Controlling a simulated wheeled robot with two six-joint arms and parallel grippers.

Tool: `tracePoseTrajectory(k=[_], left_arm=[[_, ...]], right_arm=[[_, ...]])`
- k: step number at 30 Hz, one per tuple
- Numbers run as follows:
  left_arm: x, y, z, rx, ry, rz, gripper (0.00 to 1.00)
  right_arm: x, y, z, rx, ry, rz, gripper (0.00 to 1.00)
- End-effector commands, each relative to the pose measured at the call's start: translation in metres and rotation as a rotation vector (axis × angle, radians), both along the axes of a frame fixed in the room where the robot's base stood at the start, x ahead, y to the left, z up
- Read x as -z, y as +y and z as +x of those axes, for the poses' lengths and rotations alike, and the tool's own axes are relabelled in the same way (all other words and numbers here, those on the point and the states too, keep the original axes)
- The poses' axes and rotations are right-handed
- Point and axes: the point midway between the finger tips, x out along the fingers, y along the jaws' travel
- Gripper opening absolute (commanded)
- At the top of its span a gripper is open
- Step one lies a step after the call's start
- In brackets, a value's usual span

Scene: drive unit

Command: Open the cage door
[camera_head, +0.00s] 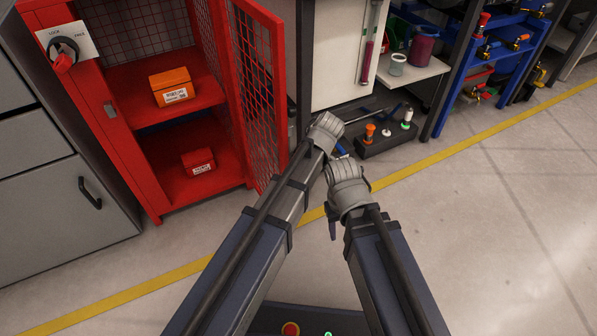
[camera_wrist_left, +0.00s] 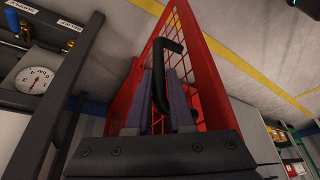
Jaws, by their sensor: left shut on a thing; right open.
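The red cage (camera_head: 165,128) stands at the upper left in the head view, and its mesh door (camera_head: 256,85) is swung open on the right side. In the left wrist view the door (camera_wrist_left: 198,70) shows at a steep angle with a black bent handle (camera_wrist_left: 160,72). My left gripper (camera_wrist_left: 158,105) is shut on this handle, with one finger on each side. In the head view my left arm reaches to just right of the door, and its fingers are hidden. My right gripper (camera_head: 332,220) is open, low in front of the cage, apart from the door; its fingers show only partly.
Inside the cage are an orange box (camera_head: 172,86) and a red box (camera_head: 198,161). A red rotary switch (camera_head: 63,55) sits at the cage's upper left. A black tray (camera_head: 385,137) with small items lies beyond my arms. The floor at right is clear.

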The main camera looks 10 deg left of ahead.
Motion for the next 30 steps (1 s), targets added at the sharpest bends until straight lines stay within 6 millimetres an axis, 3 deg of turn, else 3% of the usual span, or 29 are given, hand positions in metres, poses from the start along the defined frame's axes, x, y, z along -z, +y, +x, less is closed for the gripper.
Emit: tracePoseTrajectory(k=[10, 11, 18, 30], left_arm=[[-0.0014, 0.0055, 0.0061, -0.002, -0.01, 0.009, 0.0], [-0.0014, 0.0055, 0.0061, -0.002, -0.01, 0.009, 0.23], [-0.0013, 0.0049, 0.0052, -0.002, -0.009, 0.009, 0.49], [-0.0011, 0.0033, 0.0031, -0.001, -0.006, 0.009, 0.49]], right_arm=[[-0.0003, 0.0, 0.0, 0.0, 0.0, 0.0, 0.5], [-0.0003, 0.0, 0.0, 0.0, 0.0, 0.0, 0.5], [-0.0003, 0.0, 0.0, 0.0, 0.0, 0.0, 0.5], [-0.0002, 0.0, 0.0, 0.0, 0.0, 0.0, 0.5]])
